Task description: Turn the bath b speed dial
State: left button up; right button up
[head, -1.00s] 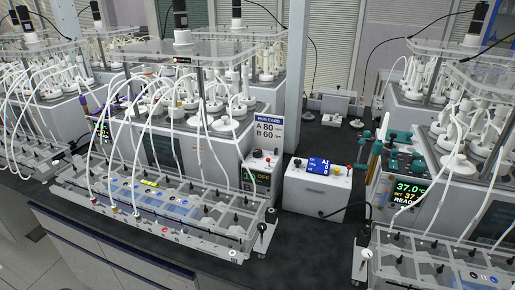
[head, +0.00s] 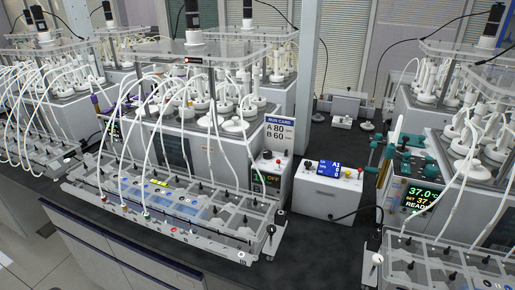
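No label that reads "bath b" is legible, so I cannot tell which dial is its speed dial. A small controller (head: 270,174) with a dark "OFF" display and small knobs on top stands beside the middle bath (head: 205,150). A white box (head: 326,192) with a blue display and small red and dark knobs stands to its right. The right bath (head: 411,197) has a display reading about 37.0 °C. A run card (head: 279,132) reads A 80, B 60. Neither of my grippers is in view.
Clear racks with tubes stand in front of the middle bath (head: 165,209) and at the lower right (head: 435,268). A grey post (head: 304,75) rises behind the controller. The dark bench top (head: 310,245) is bare between the racks. White tubing hangs over the baths.

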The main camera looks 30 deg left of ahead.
aim_at(266, 153)
jog(key=j+u, duration=0.3)
jog(key=u, duration=0.15)
jog(key=i+j+u, duration=0.15)
jog(key=j+u, duration=0.15)
jog(key=u, duration=0.2)
jog(key=i+j+u, duration=0.15)
jog(key=u, duration=0.3)
